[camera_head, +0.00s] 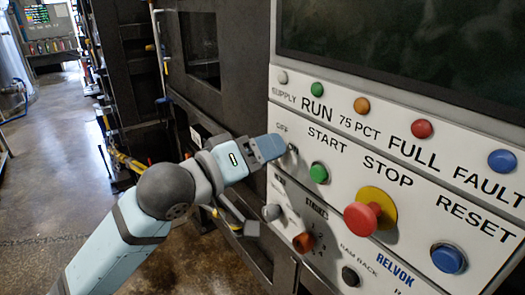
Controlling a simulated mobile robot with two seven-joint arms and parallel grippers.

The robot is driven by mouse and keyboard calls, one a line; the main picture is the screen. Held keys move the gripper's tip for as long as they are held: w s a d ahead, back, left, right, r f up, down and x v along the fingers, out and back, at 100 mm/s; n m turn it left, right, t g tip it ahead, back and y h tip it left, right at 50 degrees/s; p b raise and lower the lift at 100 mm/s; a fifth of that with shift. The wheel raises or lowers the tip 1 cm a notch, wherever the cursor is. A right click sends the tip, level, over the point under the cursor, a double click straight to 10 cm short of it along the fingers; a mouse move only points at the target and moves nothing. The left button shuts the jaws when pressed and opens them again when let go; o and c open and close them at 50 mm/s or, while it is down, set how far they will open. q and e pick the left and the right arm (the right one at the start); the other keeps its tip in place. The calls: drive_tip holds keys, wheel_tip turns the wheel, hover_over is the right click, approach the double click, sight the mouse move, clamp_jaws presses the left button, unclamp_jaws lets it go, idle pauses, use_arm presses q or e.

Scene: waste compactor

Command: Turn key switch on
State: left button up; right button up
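The key switch (293,149) is a small dark knob below the "OFF" label on the white control panel (350,175). My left gripper (281,147) reaches in from the left, with its blue fingers right at the key switch and partly covering it. I cannot tell whether the fingers touch or grip the key, nor whether they are open or shut. How the key is turned is too small to see. My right gripper is not in view.
A green START button (319,173) sits right of the key switch. A red mushroom STOP button (362,218), a blue RESET button (448,258) and a red-orange knob (303,242) are nearby. A dark screen (410,45) is above. Open floor (50,160) lies left.

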use_arm(q)
drive_tip(key=c, duration=0.7)
drive_tip(key=shift+m+p, duration=2.6)
drive_tip(key=shift+m, duration=3.4)
